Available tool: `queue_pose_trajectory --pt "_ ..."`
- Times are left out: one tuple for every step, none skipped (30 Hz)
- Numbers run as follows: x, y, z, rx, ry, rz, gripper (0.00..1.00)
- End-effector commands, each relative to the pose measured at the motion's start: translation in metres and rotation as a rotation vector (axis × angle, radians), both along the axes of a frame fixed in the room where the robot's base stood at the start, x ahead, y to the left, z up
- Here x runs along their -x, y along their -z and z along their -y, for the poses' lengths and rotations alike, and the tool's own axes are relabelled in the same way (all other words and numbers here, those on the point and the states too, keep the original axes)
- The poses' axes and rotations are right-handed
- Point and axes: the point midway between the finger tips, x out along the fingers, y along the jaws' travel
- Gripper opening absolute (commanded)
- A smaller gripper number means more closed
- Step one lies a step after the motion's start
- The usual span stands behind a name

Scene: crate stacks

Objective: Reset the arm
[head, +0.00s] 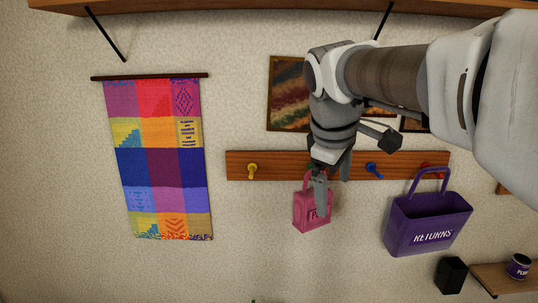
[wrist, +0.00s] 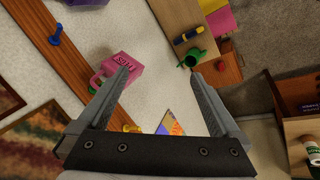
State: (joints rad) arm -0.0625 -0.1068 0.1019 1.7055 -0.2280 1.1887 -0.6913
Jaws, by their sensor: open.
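My gripper (head: 322,205) hangs in front of the wall with its fingers pointing down, close to a small pink bag (head: 300,218). In the wrist view my gripper (wrist: 158,66) has its two fingers wide apart with nothing between them. The pink bag (wrist: 128,64) shows there beside and partly behind the left fingertip; whether they touch I cannot tell. In the head view the bag hangs at the wooden hook rail (head: 238,166), and the gripper hides what its handle hangs on. My arm reaches in from the right.
A yellow hook (head: 252,171) and a blue hook (head: 374,170) are bare. A purple bag (head: 430,222) marked RETURNS hangs by the red hook (head: 432,168). A colourful wall hanging (head: 160,160) is at left. A black box (head: 451,275) and a shelf (head: 500,280) are lower right.

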Motion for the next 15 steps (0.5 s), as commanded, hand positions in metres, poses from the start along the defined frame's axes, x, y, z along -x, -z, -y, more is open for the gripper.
queue_pose_trajectory --pt "0.016 0.007 0.004 -0.027 0.049 0.015 1.00" --pt "0.025 0.011 0.006 -0.047 0.079 0.024 1.00" --pt "0.036 0.017 0.008 -0.075 0.121 0.034 1.00" --pt "0.044 0.021 0.009 -0.094 0.152 0.042 1.00" --pt "0.052 0.026 0.011 -0.116 0.184 0.052 1.00" --pt "0.064 0.033 0.013 -0.144 0.227 0.062 1.00" --pt "0.072 0.038 0.014 -0.164 0.258 0.071 1.00" --pt "0.080 0.043 0.015 -0.186 0.291 0.078 1.00" --pt "0.091 0.051 0.017 -0.215 0.334 0.087 1.00" --pt "0.099 0.057 0.018 -0.237 0.366 0.094 1.00" --pt "0.107 0.063 0.019 -0.260 0.400 0.102 1.00" --pt "0.118 0.071 0.020 -0.291 0.443 0.112 1.00" --pt "0.126 0.078 0.021 -0.314 0.477 0.118 1.00" --pt "0.133 0.085 0.022 -0.337 0.508 0.125 1.00" --pt "0.143 0.094 0.022 -0.366 0.550 0.132 1.00"
